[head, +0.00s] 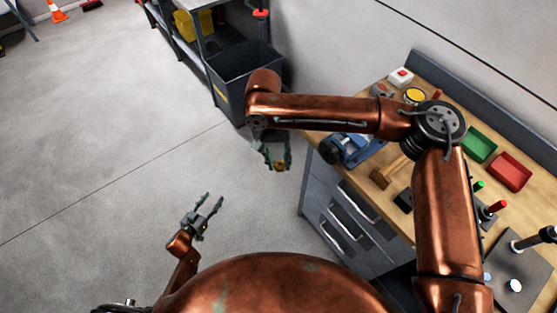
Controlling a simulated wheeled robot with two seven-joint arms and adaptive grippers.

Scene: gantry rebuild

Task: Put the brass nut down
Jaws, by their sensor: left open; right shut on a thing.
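The brass nut (279,167) is a small gold-coloured piece between the fingertips of my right gripper (277,164). The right gripper is shut on it, with the fingers pointing down, in front of the workbench's left end and over the grey floor. Part of the nut is hidden by the fingers. My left gripper (207,210) is open and empty over the floor at the lower left, well apart from the nut and the bench.
The wooden workbench (368,186) at the right holds a blue vise (350,148), a green tray (479,145), a red tray (510,172) and tools. A dark bin (243,66) stands behind my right arm near a shelf (176,48).

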